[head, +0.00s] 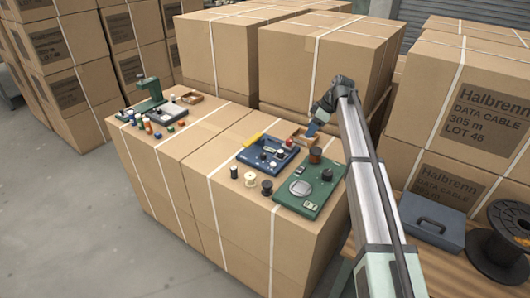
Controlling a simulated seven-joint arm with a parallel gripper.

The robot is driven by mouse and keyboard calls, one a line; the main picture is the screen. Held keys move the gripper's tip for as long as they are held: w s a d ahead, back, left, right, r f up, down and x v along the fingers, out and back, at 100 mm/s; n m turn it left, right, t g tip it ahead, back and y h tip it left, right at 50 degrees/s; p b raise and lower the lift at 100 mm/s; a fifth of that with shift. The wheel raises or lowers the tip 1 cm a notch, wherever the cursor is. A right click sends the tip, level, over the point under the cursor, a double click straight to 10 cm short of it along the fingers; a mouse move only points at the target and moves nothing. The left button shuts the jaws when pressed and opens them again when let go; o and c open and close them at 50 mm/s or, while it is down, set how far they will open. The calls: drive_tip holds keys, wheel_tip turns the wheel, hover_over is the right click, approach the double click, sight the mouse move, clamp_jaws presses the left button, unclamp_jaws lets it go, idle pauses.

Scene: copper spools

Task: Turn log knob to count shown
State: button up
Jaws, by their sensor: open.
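A green board (284,200) lies on the cartons at front right. It bears a pale round disc (300,188), a small dark knob-like part (327,174), a dark brown spool-like cylinder (316,156) and a small pale window or label (309,205). I cannot tell for certain which part is the log knob, and no count is legible. My gripper (312,131) is open, pointing down behind the green board, close to a small wooden tray (303,138). It appears apart from the board's parts. Its fingertips are small, and contact with the tray cannot be told.
A blue board (250,158) with several small parts lies left of the green one. A green stand (149,92) and several coloured spools are at far left. Tall cartons (322,60) rise behind. A blue-grey case (432,222) lies right.

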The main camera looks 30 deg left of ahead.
drive_tip(key=n+h, duration=0.1)
approach(263, 154)
wheel_tip(263, 154, up, 5)
drive_tip(key=w+d, duration=0.2)
drive_tip(key=shift+g, duration=0.5)
drive_tip(key=x, duration=1.4)
clamp_jaws()
